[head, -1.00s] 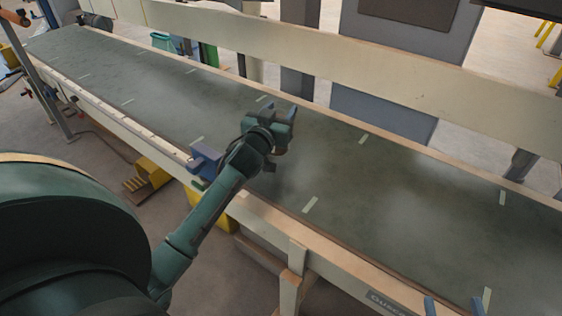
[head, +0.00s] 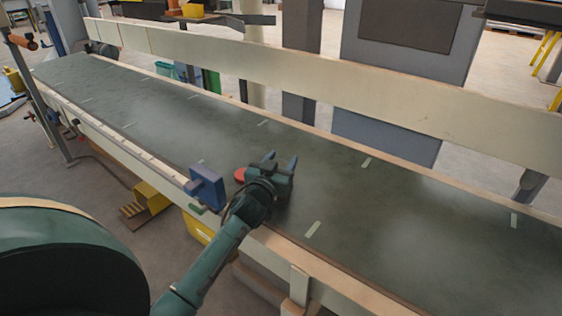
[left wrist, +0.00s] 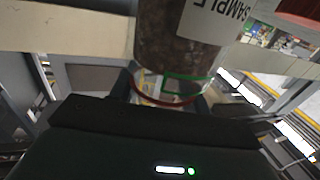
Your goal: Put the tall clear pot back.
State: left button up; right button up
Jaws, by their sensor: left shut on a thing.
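My left gripper (head: 281,162) is over the near side of the conveyor belt in the head view, its two blue fingers pointing away from me. In the left wrist view a clear pot (left wrist: 175,45) with dark brown contents and a white SAMPLE label, its lettering turned over, stands between the fingers. The gripper is shut on this pot. In the head view the arm hides most of the pot; a small red disc (head: 240,174) shows just left of the gripper. My right gripper is out of view.
The long grey-green belt (head: 400,210) is otherwise clear, with pale marks along it. A cream rail (head: 330,75) runs along its far side. A blue box (head: 207,188) stands on the near edge, close left of the gripper.

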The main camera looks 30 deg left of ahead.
pick_arm(q)
jog(key=o, duration=1.3)
jog(key=shift+c, duration=0.2)
jog(key=s+d+p, duration=0.2)
jog(key=s+p, duration=0.1)
jog(key=s, duration=0.8)
jog(key=s+d+r+m+h, duration=0.2)
jog(key=s+d+m+h, duration=0.2)
jog(key=s+d, duration=0.4)
jog(key=s+d+r+m+h, duration=0.3)
jog(key=s+d+m+h, duration=0.2)
jog(key=d, duration=0.9)
jog(key=s+h, duration=0.2)
jog(key=shift+s+d+r, duration=0.2)
jog(key=shift+s+d, duration=0.15)
